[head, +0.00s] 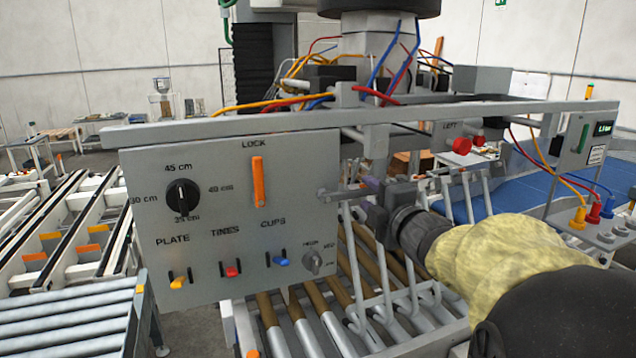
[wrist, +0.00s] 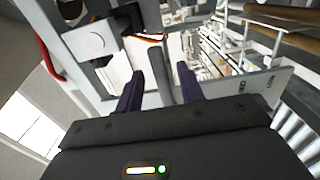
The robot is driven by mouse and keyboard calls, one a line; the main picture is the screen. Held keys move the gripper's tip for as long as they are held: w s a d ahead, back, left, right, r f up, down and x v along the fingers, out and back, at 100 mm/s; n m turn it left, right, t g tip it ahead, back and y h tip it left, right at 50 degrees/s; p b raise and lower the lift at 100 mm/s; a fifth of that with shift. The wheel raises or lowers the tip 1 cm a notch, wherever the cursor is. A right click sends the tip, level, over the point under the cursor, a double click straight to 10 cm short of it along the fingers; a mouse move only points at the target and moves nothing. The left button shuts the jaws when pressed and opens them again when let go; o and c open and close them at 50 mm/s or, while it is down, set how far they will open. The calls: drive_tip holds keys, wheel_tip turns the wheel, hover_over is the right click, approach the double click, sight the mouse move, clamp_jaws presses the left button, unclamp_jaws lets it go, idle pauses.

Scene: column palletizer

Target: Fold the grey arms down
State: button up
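Grey arms (head: 385,295) show in the head view as thin rods hanging below the machine's frame, right of the control panel. More grey rods (head: 470,190) stand further right. My gripper (head: 373,202) is beside a short grey bar (head: 340,193) at the panel's right edge. In the wrist view my gripper (wrist: 158,85) has its two dark purple fingers apart. A grey post (wrist: 167,88) shows in the gap between them, with space at its sides. I cannot tell whether a finger touches it. My forearm hides part of the rods.
The control panel (head: 230,220) carries an orange lock lever, a black dial and small coloured switches. A long grey beam (head: 240,125) runs above it. Rollers (head: 305,325) lie below, and a blue conveyor (head: 510,195) is behind. Loose coloured cables hang near the top and right.

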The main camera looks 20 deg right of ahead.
drive_tip(key=w+p, duration=0.1)
drive_tip(key=w, duration=0.3)
drive_tip(key=shift+w+a, duration=0.1)
drive_tip(key=shift+w, duration=0.1)
drive_tip(key=shift+c, duration=0.5)
clamp_jaws()
